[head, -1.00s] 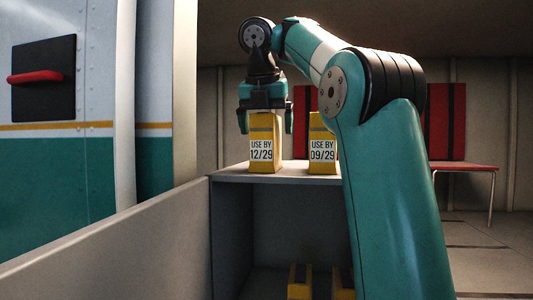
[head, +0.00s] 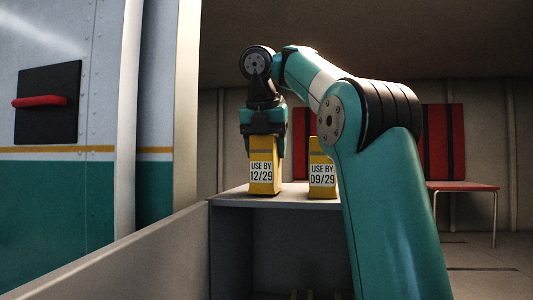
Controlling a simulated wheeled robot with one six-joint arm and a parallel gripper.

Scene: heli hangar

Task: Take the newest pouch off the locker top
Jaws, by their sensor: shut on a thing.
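A yellow pouch (head: 264,174) labelled "USE BY 12/29" stands upright at the left of the locker top (head: 232,199). My gripper (head: 263,142) is above it, pointing down, with its jaws shut on the pouch's upper part. The pouch's base is at the locker top; I cannot tell whether it touches.
A grey low wall (head: 110,255) runs along the lower left, beside the helicopter side (head: 60,190) with a red handle (head: 40,101). A red-topped bench (head: 465,187) stands at the right. The locker's lower shelf holds yellow things, barely visible.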

